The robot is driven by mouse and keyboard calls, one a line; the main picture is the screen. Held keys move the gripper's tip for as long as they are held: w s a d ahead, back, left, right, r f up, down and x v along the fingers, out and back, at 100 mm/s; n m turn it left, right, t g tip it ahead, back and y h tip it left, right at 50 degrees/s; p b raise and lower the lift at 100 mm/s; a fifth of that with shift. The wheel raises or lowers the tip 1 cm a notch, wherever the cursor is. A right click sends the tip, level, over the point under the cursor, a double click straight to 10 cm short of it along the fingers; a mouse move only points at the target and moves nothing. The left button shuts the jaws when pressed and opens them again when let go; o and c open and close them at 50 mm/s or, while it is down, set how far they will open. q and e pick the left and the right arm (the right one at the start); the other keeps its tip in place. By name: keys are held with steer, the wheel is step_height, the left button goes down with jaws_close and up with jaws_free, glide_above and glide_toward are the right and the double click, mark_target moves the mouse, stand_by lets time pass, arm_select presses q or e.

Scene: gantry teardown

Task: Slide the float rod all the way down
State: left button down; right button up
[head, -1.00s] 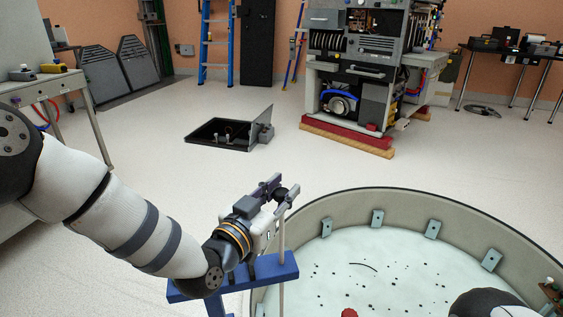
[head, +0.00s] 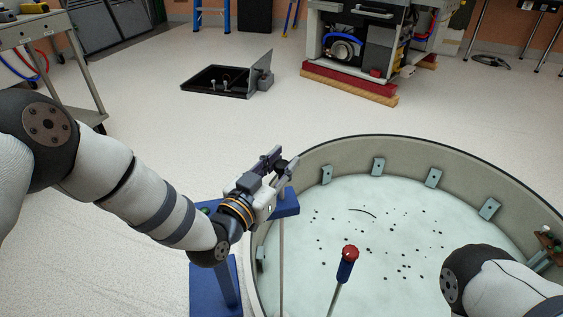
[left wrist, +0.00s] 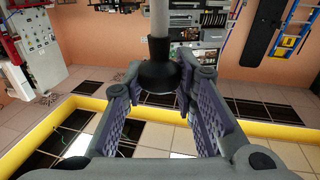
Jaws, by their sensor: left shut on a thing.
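The float rod (head: 281,262) is a thin, pale, upright rod in front of the blue stand (head: 284,205) at the left rim of the round tank. My left gripper (head: 280,163) is shut on the dark knob at the rod's top end, just above the stand's blue crosspiece. In the left wrist view, the pale rod (left wrist: 159,18) meets the black knob (left wrist: 158,70) between my two purple-padded fingers. Where the rod passes the crosspiece is partly hidden by my gripper. My right gripper is out of view.
The tank (head: 375,150) has a raised rim, clips and dark specks on its pale floor. A blue handle with a red cap (head: 347,264) stands on a shaft in it. An open floor hatch (head: 222,82) and a cart (head: 50,50) lie beyond, with clear floor between.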

arm_select(q)
steer(key=c, duration=1.3)
jaws_free()
steer(key=shift+f, duration=0.35)
steer(key=shift+r, duration=0.1)
steer(key=v, duration=1.2)
steer(key=shift+s+r, duration=0.1)
